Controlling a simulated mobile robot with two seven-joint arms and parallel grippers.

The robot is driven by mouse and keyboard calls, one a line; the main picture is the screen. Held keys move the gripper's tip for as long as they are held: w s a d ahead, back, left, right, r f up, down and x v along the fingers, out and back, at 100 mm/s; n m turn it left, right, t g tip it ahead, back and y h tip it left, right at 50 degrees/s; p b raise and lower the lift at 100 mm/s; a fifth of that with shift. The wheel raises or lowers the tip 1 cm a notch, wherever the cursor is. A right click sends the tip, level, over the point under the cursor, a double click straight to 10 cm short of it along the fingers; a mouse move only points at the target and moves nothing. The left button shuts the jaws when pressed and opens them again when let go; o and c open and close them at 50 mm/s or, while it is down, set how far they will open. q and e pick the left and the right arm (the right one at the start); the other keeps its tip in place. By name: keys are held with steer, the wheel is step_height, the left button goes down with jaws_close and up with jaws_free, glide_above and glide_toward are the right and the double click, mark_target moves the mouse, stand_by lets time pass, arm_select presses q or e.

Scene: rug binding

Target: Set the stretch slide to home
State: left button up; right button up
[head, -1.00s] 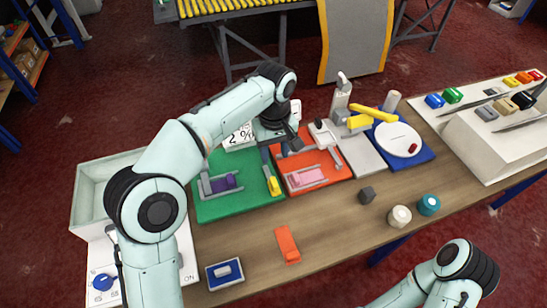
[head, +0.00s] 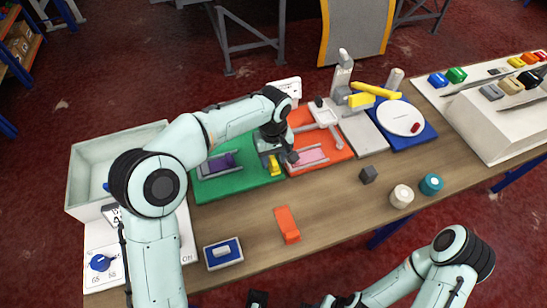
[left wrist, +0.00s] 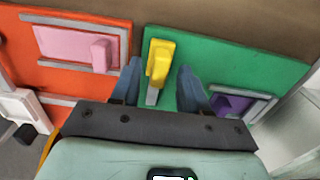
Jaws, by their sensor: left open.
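A yellow slide handle (head: 273,166) stands on a grey track at the right edge of the green board (head: 238,184). It also shows in the left wrist view (left wrist: 159,62). No readable label tells me which slide is the stretch slide. My left gripper (left wrist: 157,82) is open, with one blue-grey finger on each side of the yellow handle, apart from it. In the head view my left gripper (head: 280,152) hangs just behind the handle. My right gripper (head: 283,300) shows only as dark parts at the bottom edge; its jaws are unclear.
A purple slide (head: 219,163) sits left on the green board. A pink slide (head: 308,155) lies on the orange board (head: 334,150). An orange block (head: 287,224), a dark cube (head: 368,174) and two round knobs stand in front. The wooden table (head: 340,200) is clear between them.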

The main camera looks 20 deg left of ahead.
arm_select(q)
steer(key=shift+f, duration=0.1)
jaws_close()
steer(key=shift+s+a, duration=0.2)
steer(key=shift+a, duration=0.15)
steer(key=s+a+b, duration=0.1)
steer(key=a, duration=0.1)
steer(key=s+a+b, duration=0.1)
steer(key=s+a, duration=0.1)
steer(key=shift+s+a, duration=0.1)
steer(key=shift+a, duration=0.2)
jaws_free()
steer(key=shift+a, duration=0.1)
